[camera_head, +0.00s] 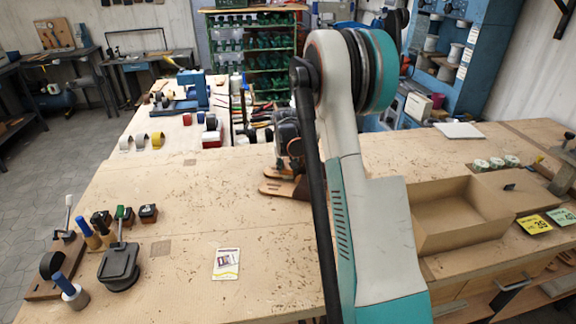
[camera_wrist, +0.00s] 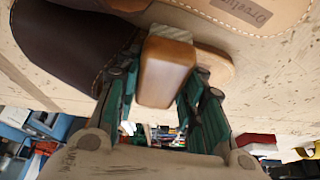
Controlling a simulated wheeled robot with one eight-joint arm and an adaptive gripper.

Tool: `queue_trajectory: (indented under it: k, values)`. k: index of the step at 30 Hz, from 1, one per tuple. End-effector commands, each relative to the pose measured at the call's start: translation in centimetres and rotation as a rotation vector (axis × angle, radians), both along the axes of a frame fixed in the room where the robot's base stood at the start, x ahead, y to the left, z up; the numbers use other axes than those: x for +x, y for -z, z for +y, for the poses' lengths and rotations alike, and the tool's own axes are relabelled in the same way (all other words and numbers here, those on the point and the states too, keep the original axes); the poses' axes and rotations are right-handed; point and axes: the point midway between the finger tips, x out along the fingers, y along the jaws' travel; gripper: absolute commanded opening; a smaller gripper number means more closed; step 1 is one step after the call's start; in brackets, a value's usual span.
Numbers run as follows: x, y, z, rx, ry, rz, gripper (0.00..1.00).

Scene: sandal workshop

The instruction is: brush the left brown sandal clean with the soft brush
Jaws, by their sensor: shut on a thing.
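My gripper (camera_wrist: 162,78) is shut on the soft brush (camera_wrist: 166,60), a smooth wooden block with pale bristles at its upper edge in the wrist view. Behind the brush are the brown sandals. A dark brown strap (camera_wrist: 60,38) with light stitching fills the upper left, and a tan insole (camera_wrist: 265,12) with printed lettering is at the upper right. The bristles are close to the sandals; I cannot tell whether they touch. In the head view, tan sandal soles (camera_head: 274,188) lie mid-table below my gripper (camera_head: 290,150), partly hidden by my arm.
A shallow wooden tray (camera_head: 462,240) stands on the right. A card (camera_head: 226,264) lies at the front middle. A blue machine (camera_head: 193,88) is farther back. Bare table lies left of the sandals.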

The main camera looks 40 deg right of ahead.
Motion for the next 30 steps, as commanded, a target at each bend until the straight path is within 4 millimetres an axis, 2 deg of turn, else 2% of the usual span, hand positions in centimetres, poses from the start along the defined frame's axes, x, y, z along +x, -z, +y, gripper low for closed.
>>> queue_trajectory:
  k: [14,30]
  values:
    - [0.2,-0.1,-0.2,0.000,0.000,0.000,0.12]
    - [2.0,-0.1,-1.6,0.000,0.001,0.000,0.12]
